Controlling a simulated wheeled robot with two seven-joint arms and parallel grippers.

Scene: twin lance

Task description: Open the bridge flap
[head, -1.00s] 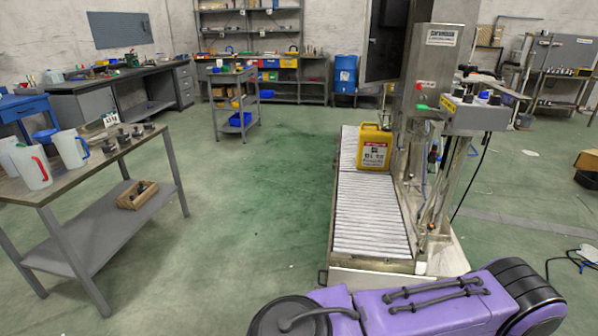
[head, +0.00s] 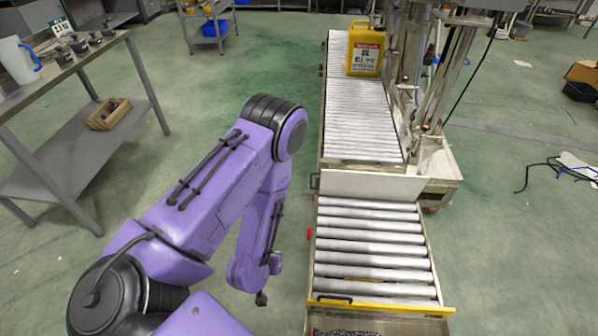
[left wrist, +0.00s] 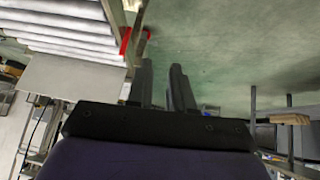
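A pale flat plate (head: 370,186) spans the gap between the far roller conveyor (head: 362,118) and a near roller section (head: 368,246); I take it for the bridge flap, but cannot be sure. It also shows at left in the left wrist view (left wrist: 70,78). A red part (head: 309,233) sits on the left side of the near section. My left gripper (head: 262,292) hangs left of that section, apart from it. In the left wrist view its two fingers (left wrist: 161,75) are parted with nothing between them, and the red part (left wrist: 125,40) is close by. My right gripper is out of view.
A yellow canister (head: 366,50) stands on the far conveyor. A yellow bar (head: 385,305) with a black handle edges the near section. A grey bench (head: 80,155) with a wooden box (head: 110,114) stands at left. Cables (head: 560,170) lie on the floor at right.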

